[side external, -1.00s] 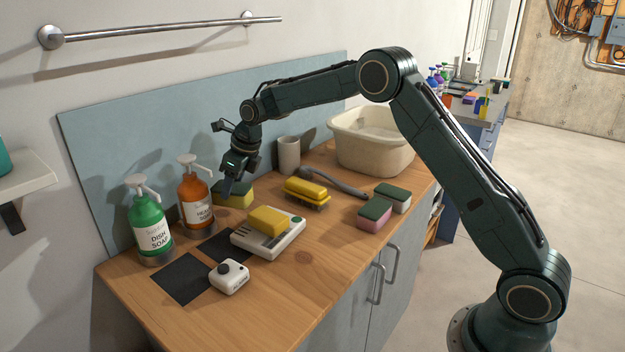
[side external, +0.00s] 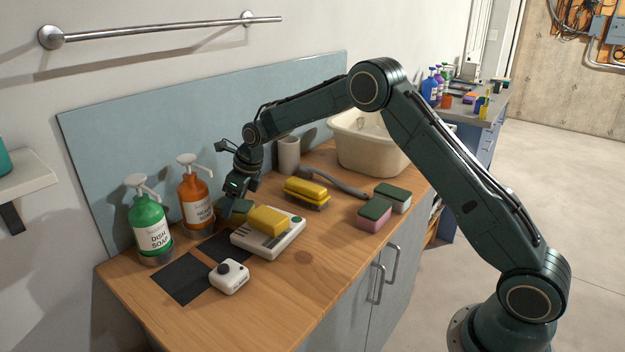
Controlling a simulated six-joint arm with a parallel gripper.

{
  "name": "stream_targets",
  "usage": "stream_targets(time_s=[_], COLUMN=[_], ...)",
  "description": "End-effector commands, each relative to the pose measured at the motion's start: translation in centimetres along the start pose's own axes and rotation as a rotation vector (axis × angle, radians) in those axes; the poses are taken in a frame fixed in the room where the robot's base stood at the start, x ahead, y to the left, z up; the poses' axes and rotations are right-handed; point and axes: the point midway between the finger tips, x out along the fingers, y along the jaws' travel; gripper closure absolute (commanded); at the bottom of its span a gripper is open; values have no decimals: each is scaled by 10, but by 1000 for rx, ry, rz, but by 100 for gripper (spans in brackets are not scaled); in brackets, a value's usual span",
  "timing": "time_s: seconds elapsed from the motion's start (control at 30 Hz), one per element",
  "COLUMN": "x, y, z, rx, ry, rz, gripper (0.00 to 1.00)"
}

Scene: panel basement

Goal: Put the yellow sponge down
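The yellow sponge with a green top (side external: 241,208) is at my gripper, behind the white scale in the side external view. My gripper (side external: 238,204) points down with its fingers at the sponge and appears shut on it. One fingertip shows on the sponge's left side; the other finger is hidden. The sponge's lower part is partly hidden, so I cannot tell whether it touches the wooden counter (side external: 290,290). A plain yellow block (side external: 268,220) rests on the white scale (side external: 282,242), just right of the sponge.
An orange soap bottle (side external: 195,203) and a green one (side external: 150,226) stand left. Dark mats (side external: 182,278) and a white gadget (side external: 229,277) lie in front. A yellow brush (side external: 305,190), pink sponge (side external: 373,218), grey sponge (side external: 393,198), cup (side external: 289,154) and basin (side external: 370,142) stand right.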

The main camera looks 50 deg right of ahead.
Motion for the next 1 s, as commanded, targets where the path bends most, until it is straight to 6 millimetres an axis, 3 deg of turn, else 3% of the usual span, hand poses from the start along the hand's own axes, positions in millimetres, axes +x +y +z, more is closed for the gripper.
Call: stream_targets(time_s=[0.53,0.77,1.0], x=[-10,-37,-77], y=[0,0,-1], z=[2,2,2], rx=[0,0,1], ry=[-1,-2,-3], rz=[0,-1,-1], gripper=[29,29,29])
